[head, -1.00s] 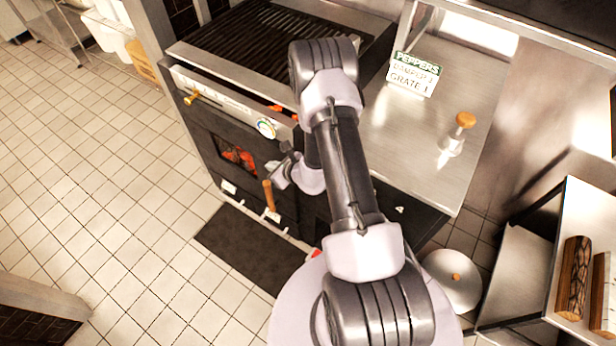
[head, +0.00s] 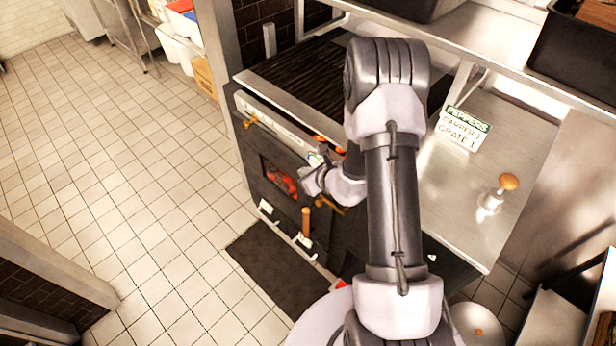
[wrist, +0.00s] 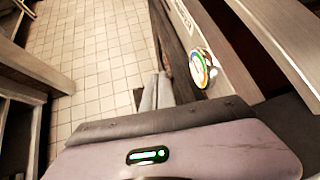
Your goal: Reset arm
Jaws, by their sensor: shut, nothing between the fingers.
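My arm rises in front of the dark oven and bends back down toward its front. My gripper (head: 308,186) is partly visible in the head view, close to the oven front (head: 262,205), above a wooden handle. In the wrist view my gripper's fingers (wrist: 157,84) are together with nothing between them, pointing over the tiled floor. A round dial gauge (wrist: 203,67) on the oven's front panel lies to the right of the fingers. Contact between gripper and oven cannot be told.
An orange glow shows in the oven window (head: 281,180). A steel counter (head: 450,190) at right holds a peppers sign (head: 462,128) and a wooden-knobbed tool (head: 502,190). A dark mat (head: 275,262) lies on the floor. The tiled floor (head: 130,180) at left is clear.

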